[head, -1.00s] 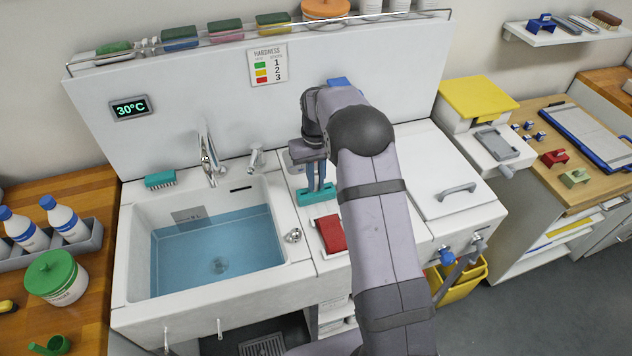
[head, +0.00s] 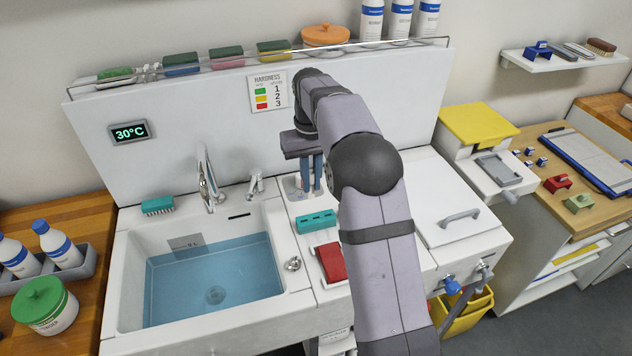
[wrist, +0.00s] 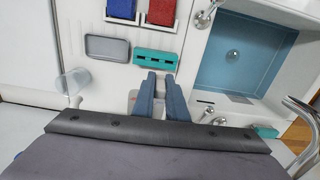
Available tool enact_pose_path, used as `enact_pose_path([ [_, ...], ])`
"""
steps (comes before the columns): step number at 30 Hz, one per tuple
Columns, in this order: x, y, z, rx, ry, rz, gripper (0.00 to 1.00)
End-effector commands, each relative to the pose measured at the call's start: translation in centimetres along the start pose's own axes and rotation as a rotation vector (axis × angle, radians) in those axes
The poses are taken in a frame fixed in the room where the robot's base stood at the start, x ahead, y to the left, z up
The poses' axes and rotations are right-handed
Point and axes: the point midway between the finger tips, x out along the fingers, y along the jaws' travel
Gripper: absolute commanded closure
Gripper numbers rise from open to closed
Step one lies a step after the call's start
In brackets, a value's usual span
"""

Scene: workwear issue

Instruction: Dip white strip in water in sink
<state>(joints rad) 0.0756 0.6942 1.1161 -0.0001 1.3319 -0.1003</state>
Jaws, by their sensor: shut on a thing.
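My gripper (head: 311,186) is raised over the counter strip to the right of the sink, behind the teal slotted block (head: 316,221). In the wrist view its two blue fingers (wrist: 161,84) are close together, shut on a thin pale strip that is mostly hidden between them. The teal block (wrist: 157,58) lies just beyond the fingertips. The white sink (head: 124,262) holds blue water (head: 200,285) with a drain at the bottom. The water (wrist: 232,75) is at the upper right in the wrist view, apart from my gripper.
A tall tap (head: 208,180) and a short tap (head: 256,186) stand behind the sink. A red pad (head: 330,263) lies in front of the teal block. A clear cup (wrist: 72,82) and grey tray (wrist: 107,47) show in the wrist view. A teal brush (head: 158,205) sits at the sink's back left.

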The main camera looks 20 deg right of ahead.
Motion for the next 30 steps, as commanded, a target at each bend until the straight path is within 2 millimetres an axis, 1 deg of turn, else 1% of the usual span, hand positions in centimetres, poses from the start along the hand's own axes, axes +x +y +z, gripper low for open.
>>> enact_pose_path([
  [1,-0.8,-1.0,-0.1,-0.019,0.0,0.0,1.0],
  [2,-1.1,-1.7,-0.1,-0.032,0.0,0.0,1.0],
  [5,-2.0,-4.5,-0.2,-0.086,0.001,0.0,1.0],
  [8,-3.0,-8.1,0.2,-0.157,-0.001,0.0,1.0],
  [10,-3.4,-11.0,0.9,-0.214,-0.002,0.0,1.0],
  [12,-3.4,-13.8,2.2,-0.272,-0.005,0.0,1.0],
  [15,-2.8,-17.0,4.2,-0.343,-0.005,0.001,1.0],
  [18,-2.0,-19.5,6.0,-0.405,-0.005,0.001,1.0],
  [20,-1.3,-20.7,6.9,-0.441,-0.005,0.001,1.0],
  [22,-0.3,-21.9,7.9,-0.484,-0.005,0.001,1.0],
  [25,2.1,-22.6,8.9,-0.544,-0.006,0.001,1.0],
  [27,4.0,-22.5,8.7,-0.581,-0.005,0.001,1.0],
  [30,5.1,-22.9,7.7,-0.644,0.0,0.0,1.0],
])
